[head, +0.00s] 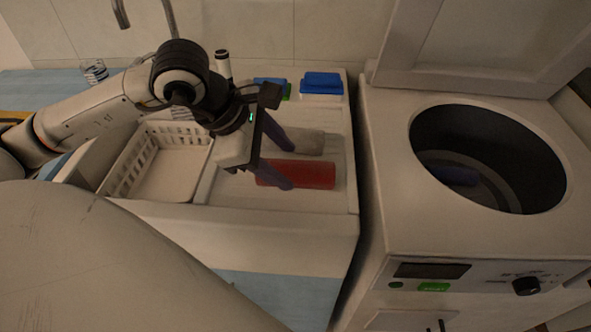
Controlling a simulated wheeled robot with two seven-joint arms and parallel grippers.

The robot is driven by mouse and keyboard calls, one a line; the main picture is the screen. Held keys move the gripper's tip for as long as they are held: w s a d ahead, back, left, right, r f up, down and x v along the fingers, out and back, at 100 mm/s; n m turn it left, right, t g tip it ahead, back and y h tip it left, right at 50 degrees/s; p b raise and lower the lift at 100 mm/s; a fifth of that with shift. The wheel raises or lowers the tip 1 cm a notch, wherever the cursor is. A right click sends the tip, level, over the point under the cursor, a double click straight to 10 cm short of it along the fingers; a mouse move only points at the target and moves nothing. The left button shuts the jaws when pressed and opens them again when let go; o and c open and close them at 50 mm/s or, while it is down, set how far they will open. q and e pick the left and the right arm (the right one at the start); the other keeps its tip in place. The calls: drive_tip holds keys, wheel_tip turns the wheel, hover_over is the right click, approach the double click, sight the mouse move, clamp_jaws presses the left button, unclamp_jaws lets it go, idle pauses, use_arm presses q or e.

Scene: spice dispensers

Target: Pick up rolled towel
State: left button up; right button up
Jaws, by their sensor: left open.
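A red rolled towel (312,175) lies on the white counter in the middle of the view. A pale beige rolled towel (308,142) lies just behind it. My left gripper (291,168) is open above the rolls, its two dark purple fingers pointing right. The nearer finger overlaps the left part of the red roll, and the farther finger overlaps the beige roll. I cannot tell whether either finger touches a roll. The left ends of both rolls are partly hidden by the gripper. My right gripper is not in view.
A white slatted basket (118,178) stands left of the rolls. Blue-lidded containers (322,84) stand at the back. To the right, across a narrow gap, a white washing machine (386,170) has its lid up, with a purple item (452,176) in its drum.

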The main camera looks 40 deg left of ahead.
sight(290, 167)
use_arm(q)
drive_tip(key=x, duration=0.4)
drive_tip(key=shift+a, duration=0.2)
drive_tip(key=c, duration=1)
drive_tip(key=shift+c, duration=0.2)
